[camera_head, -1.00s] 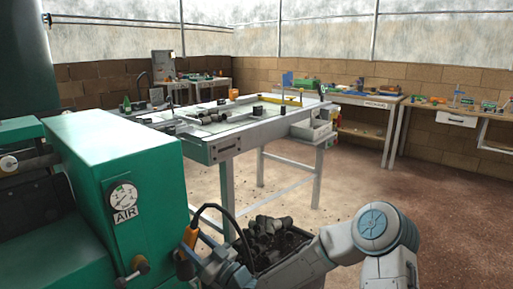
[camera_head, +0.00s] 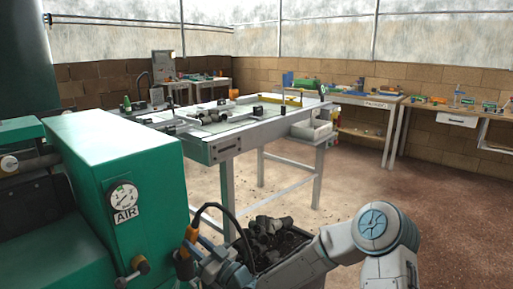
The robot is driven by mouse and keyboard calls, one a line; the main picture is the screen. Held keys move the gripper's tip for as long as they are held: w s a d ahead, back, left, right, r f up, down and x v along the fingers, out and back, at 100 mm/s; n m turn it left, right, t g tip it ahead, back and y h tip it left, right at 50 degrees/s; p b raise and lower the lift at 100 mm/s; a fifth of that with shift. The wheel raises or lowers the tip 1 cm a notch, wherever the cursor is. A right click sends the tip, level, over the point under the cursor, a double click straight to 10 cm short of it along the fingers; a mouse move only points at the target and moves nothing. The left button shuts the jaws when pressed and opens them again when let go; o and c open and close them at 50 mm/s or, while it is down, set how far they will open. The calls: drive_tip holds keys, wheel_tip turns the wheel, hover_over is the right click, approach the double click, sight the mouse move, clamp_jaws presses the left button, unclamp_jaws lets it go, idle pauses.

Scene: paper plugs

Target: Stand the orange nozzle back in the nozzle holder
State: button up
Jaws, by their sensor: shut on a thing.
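The orange nozzle (camera_head: 191,234) is upright at the right side of the green machine, low in the view. A black hose runs from its top and arches to the right. My gripper (camera_head: 186,256) is shut on the nozzle's lower, darker part. The fingertips are small and partly hidden by the wrist. I cannot make out the nozzle holder for certain; it may be hidden by the nozzle, my gripper or the machine.
The green machine (camera_head: 120,165) with an AIR gauge (camera_head: 123,196) stands close on the left. A bin of dark plugs (camera_head: 268,238) is behind my arm. A long work table (camera_head: 240,135) stands beyond. The floor on the right is clear.

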sight(196, 234)
drive_tip(key=shift+r+p, duration=0.55)
drive_tip(key=shift+r, duration=0.95)
drive_tip(key=shift+r+h+p, duration=0.1)
drive_tip(key=shift+h+p, duration=0.2)
drive_tip(key=shift+p, duration=0.2)
drive_tip(key=shift+n+g+h+p, duration=0.6)
drive_tip(key=shift+n+g+p, duration=0.15)
drive_tip(key=shift+p, duration=0.45)
clamp_jaws()
drive_tip(key=shift+g+h+p, duration=0.25)
drive_tip(key=shift+h+p, duration=0.25)
drive_tip(key=shift+p, duration=0.1)
drive_tip(key=shift+w+d+f, duration=0.1)
drive_tip(key=shift+d+f, duration=0.1)
drive_tip(key=shift+f, duration=0.1)
drive_tip(key=shift+a+r, duration=0.1)
drive_tip(key=shift+r, duration=0.1)
